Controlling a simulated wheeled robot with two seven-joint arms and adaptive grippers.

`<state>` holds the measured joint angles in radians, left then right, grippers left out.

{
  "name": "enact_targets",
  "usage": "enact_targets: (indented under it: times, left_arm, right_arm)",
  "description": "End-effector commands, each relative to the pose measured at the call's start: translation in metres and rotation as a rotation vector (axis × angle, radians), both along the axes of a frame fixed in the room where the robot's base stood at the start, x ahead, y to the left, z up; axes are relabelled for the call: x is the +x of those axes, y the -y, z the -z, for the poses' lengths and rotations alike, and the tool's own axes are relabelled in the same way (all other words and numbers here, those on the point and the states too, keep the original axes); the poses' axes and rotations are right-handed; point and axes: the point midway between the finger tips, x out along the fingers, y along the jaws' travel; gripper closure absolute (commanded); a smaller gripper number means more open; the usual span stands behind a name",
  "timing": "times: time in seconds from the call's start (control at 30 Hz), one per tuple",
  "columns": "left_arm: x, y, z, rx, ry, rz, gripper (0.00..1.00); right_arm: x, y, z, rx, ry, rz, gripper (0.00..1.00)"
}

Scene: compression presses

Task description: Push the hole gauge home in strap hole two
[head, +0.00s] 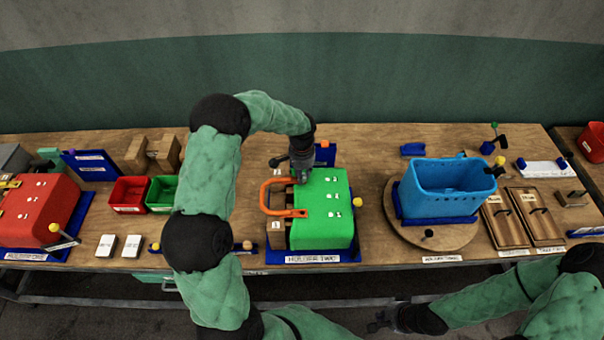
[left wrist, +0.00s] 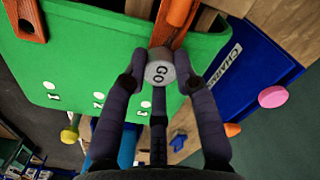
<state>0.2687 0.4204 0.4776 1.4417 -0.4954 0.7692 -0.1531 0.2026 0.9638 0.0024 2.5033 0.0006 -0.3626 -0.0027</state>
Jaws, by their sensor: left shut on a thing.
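The grey round gauge (left wrist: 159,72), marked GO, is between the fingertips of my left gripper (left wrist: 160,80), which is shut on it. In the left wrist view it lies in front of an orange strap (left wrist: 178,18) at the edge of the green block (left wrist: 90,60). Whether its tip is in a hole is hidden. In the head view, my left gripper (head: 302,172) is at the back left corner of the green block (head: 322,230), on HOLDER TWO. The U-shaped orange strap (head: 267,196) reaches out left. My right gripper (head: 380,322) is low, before the table; its jaws are unclear.
A red block (head: 38,212) stands at far left. Red (head: 128,181) and green bins (head: 163,206) stand left of my left arm. A blue basket (head: 450,190) sits on a round wooden board (head: 404,236) at right. Wooden boards (head: 503,222) lie further right.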

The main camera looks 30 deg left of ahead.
Motion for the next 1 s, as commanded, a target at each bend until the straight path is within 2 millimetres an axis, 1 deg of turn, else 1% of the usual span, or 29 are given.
enact_targets:
  times: [0.07,0.1,0.2,0.53,0.67,0.77,1.0]
  left_arm:
    - [0.0,0.0,0.003,0.0,0.0,0.0,1.0]
    - [0.0,0.0,0.003,0.0,0.0,0.0,0.68]
    - [0.0,0.0,0.002,0.0,0.001,0.0,0.43]
    - [0.0,0.0,0.001,0.0,0.0,0.0,0.43]
    - [0.001,0.0,-0.008,0.0,0.002,0.0,0.43]
    - [0.001,-0.001,-0.023,0.001,0.004,-0.001,0.43]
    - [0.001,0.0,-0.071,0.001,0.004,-0.001,0.43]
  right_arm:
    - [0.0,0.0,0.002,0.0,0.0,0.0,1.0]
    - [0.0,0.0,0.002,0.0,0.0,0.0,1.0]
    - [0.0,0.0,0.002,0.0,0.0,0.0,1.0]
    - [0.0,0.0,0.002,0.0,0.0,0.0,1.0]
    - [0.0,0.0,0.002,0.0,0.0,0.0,1.0]
    - [0.0,0.0,0.001,0.0,0.0,0.0,1.0]
    - [0.0,0.0,0.001,0.0,0.0,0.0,1.0]
